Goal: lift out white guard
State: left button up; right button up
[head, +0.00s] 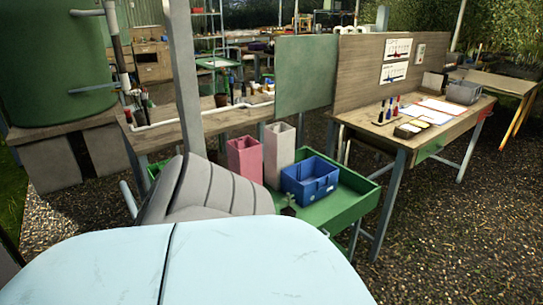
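The white guard (279,155) is a tall, pale, square tube with an open top. It stands upright at the back of a green tray table (350,206), between a pink square tube (244,161) on its left and a blue crate (311,180) on its front right. Its lower part is hidden behind the crate and a grey padded shape. Neither of my grippers is in view.
A grey padded seat-like shape (212,195) and a light blue surface (200,270) fill the near foreground. A small plant (289,208) is on the tray's near side. Gravel at right is clear.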

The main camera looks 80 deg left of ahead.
aim_at(279, 138)
jog(key=u, duration=2.5)
